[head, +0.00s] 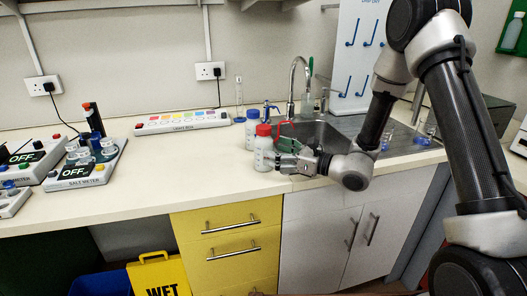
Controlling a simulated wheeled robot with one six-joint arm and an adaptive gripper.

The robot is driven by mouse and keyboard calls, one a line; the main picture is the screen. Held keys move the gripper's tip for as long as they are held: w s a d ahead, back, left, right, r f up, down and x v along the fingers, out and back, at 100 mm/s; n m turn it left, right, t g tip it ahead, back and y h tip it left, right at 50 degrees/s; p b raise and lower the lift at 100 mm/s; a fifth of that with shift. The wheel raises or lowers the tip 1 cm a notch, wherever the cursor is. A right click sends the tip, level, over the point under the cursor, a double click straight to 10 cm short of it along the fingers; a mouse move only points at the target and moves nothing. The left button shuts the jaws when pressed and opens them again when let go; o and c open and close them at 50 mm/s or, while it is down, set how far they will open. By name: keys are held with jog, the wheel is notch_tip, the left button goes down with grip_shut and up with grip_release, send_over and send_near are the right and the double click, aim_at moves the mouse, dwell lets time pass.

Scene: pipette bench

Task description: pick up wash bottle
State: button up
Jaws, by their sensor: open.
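A white wash bottle with a red cap (264,153) stands upright on the bench, left of the sink near the front edge. A second white bottle with a blue cap (252,132) stands just behind it to the left. My gripper (281,156) is open at the right side of the red-capped bottle, low over the counter. Its fingers point left toward the bottle. I cannot tell whether they touch it or reach around it. The bottle stands on the counter.
The sink (318,133) with a tap (293,85) lies behind my gripper. A salt meter (85,172) stands at the left. A lights box (182,122) sits near the wall. The counter between the meter and the bottles is clear.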

jog(key=x, duration=0.4)
jog(key=shift+w+a+f, duration=0.1)
jog(key=shift+a+f, duration=0.05)
jog(key=shift+a, duration=0.1)
jog(key=c, duration=0.8)
jog(key=shift+o, duration=0.2)
